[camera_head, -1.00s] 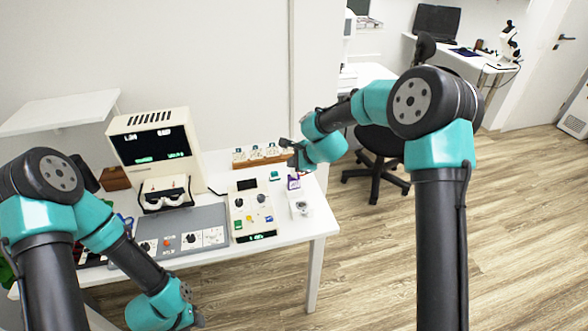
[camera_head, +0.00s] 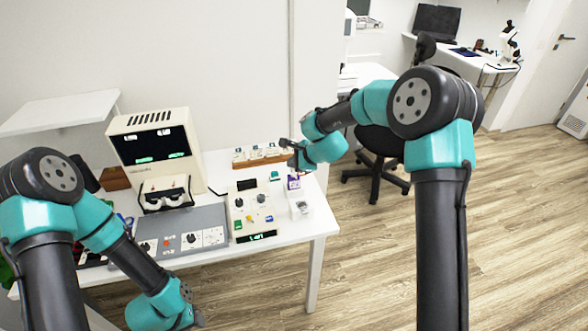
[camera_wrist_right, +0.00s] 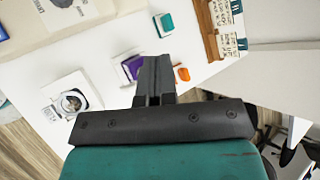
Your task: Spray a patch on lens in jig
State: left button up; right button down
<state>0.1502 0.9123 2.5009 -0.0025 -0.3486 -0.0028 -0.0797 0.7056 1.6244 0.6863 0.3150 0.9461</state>
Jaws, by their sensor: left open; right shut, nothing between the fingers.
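A small white jig (camera_head: 300,208) with a round dark lens in it stands near the table's right edge. In the right wrist view the jig (camera_wrist_right: 52,113) is at the left and the lens (camera_wrist_right: 72,102) shows as a dark disc. A purple and white item (camera_head: 293,183), perhaps the spray, stands behind the jig. In the wrist view this item (camera_wrist_right: 130,67) is partly hidden by the fingers. My right gripper (camera_head: 291,153) is shut and empty above the table; its fingers (camera_wrist_right: 153,62) point away. My left gripper (camera_head: 198,312) is open, low at the front.
A cream device with a screen (camera_head: 158,145), a grey panel (camera_head: 185,238) and a white control box (camera_head: 252,207) fill the table. A wooden rack (camera_head: 262,160) stands at the back. A green block (camera_head: 274,175) and an orange piece (camera_wrist_right: 181,73) lie near my right gripper.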

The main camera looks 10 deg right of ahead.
jog(key=shift+f, duration=0.15)
dwell(0.5)
jog(key=shift+f, duration=0.35)
jog(key=shift+r, duration=0.6)
dwell(0.3)
jog(key=shift+r, duration=2.9)
jog(key=shift+f, duration=0.1)
